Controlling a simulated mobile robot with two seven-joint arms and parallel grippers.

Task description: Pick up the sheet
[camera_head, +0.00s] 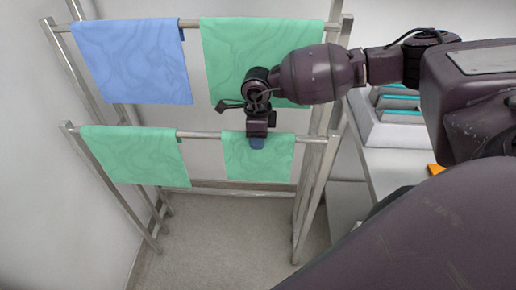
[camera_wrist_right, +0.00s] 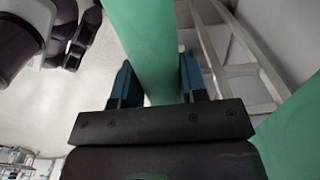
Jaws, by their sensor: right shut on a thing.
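Four sheets hang over a metal drying rack. A small green sheet (camera_head: 279,160) hangs on the lower bar at right. My right gripper (camera_head: 257,143) reaches down in front of the bar and is shut on this small green sheet. In the right wrist view, green cloth (camera_wrist_right: 145,45) passes between the blue fingers of my right gripper (camera_wrist_right: 157,82). Another green sheet (camera_head: 135,155) hangs at lower left, a blue sheet (camera_head: 130,60) at upper left, and a larger green sheet (camera_head: 225,50) at upper right, partly hidden by my arm. My left gripper is out of view.
The metal rack (camera_head: 205,135) has two tiers with sloping legs and stands near the white wall. A white counter (camera_head: 385,165) at right carries a pale rack with teal strips (camera_head: 400,103). An orange item (camera_head: 436,169) lies near my arm. The floor below is clear.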

